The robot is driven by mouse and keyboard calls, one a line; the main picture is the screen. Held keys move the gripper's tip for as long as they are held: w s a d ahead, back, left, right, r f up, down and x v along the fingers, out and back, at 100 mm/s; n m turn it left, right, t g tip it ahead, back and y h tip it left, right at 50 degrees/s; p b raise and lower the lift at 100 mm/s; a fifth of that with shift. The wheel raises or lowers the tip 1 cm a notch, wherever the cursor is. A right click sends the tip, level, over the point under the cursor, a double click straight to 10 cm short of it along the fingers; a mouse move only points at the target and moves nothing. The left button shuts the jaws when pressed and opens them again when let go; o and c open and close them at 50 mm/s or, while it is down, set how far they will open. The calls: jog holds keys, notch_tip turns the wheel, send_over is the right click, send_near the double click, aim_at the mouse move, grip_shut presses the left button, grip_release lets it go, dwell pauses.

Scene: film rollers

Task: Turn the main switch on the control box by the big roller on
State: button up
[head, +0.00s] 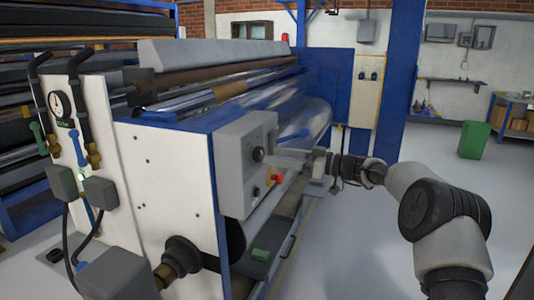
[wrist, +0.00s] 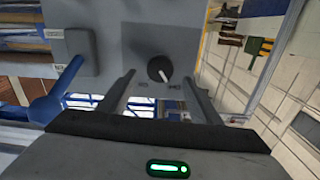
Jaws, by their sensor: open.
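The grey control box (head: 246,166) is mounted at the near end of the big roller (head: 310,122). In the head view a black rotary switch (head: 258,154) is on its upper face. In the wrist view a round black knob (wrist: 158,68) with a white pointer mark shows on the grey face, the pointer slanting down and right. My gripper (head: 282,158) is level with the upper switch, at its right. Its two fingers are open and empty, and the knob shows between and slightly beyond the fingertips (wrist: 159,80). I cannot tell the exact gap to the knob.
A red button (head: 275,177) on yellow and a lower black knob (head: 256,192) are on the box below my gripper. A pressure gauge (head: 60,104) and hoses are on the white end panel at left. Floor is free at right, before a green bin (head: 474,140).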

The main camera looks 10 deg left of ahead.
aim_at(263, 154)
jog(key=shift+w+a, duration=0.15)
jog(key=shift+a, duration=0.9)
jog(key=shift+w+a, duration=0.15)
jog(key=shift+a, duration=0.85)
jog(key=c, duration=1)
jog(key=shift+c, duration=0.2)
